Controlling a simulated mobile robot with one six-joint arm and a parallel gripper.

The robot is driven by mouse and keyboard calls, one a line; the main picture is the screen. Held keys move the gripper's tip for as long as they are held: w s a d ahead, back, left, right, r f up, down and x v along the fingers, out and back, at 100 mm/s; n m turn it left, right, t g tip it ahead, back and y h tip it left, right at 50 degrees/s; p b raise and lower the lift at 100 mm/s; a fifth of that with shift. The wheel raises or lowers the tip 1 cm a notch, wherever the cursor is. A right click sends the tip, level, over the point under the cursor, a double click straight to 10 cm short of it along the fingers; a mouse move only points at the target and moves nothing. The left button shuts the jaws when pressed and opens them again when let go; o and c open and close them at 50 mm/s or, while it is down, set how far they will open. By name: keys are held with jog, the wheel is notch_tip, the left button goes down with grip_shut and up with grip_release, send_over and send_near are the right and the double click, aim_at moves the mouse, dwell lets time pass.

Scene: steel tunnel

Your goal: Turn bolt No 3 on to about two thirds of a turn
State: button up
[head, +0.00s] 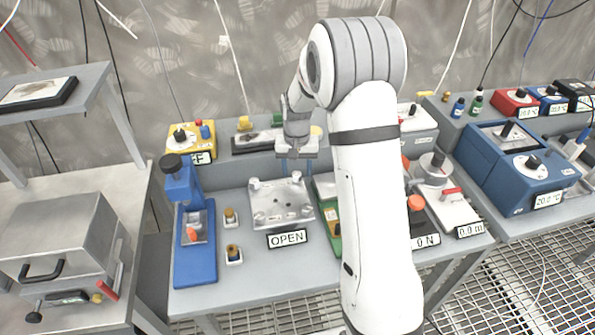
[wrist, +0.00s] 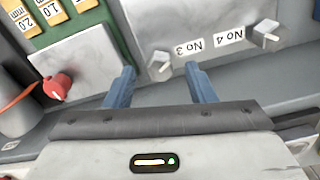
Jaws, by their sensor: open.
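The steel plate (head: 280,203) lies on the bench with bolts near its corners. In the wrist view it is seen upside down, with labels reading No 3 and No 4 on the plate (wrist: 200,22). Bolt No 3 (wrist: 159,63) is a small grey head beside its label, near the plate's edge. It looks like the far right bolt (head: 297,177) in the head view. My gripper (head: 297,165) is open and empty above that corner. Its blue fingertips (wrist: 160,72) stand either side of bolt No 3 in the picture; contact or height cannot be told.
Bolt No 4 (wrist: 266,34) sits off to the right in the wrist view. A red knob (wrist: 58,87) and a green tray with mm-marked pieces (wrist: 88,30) are on the left. An OPEN sign (head: 288,238) stands before the plate. A blue press (head: 190,225) stands left of it.

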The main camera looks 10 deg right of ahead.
aim_at(297, 174)
notch_tip(297, 174, up, 7)
jog(key=shift+f, duration=0.2)
dwell(0.4)
jog(key=shift+s+r, duration=0.25)
jog(key=shift+r, duration=0.05)
jog(key=s+r+n+t, duration=0.1)
jog(key=s+r, duration=0.7)
jog(key=s, duration=0.4)
jog(key=s+n+t, duration=0.1)
jog(key=s+t, duration=0.1)
jog(key=s, duration=1.4)
jog(key=shift+s+d+r+n, duration=0.15)
jog(key=shift+d+r+n, duration=0.2)
jog(key=shift+r, duration=0.1)
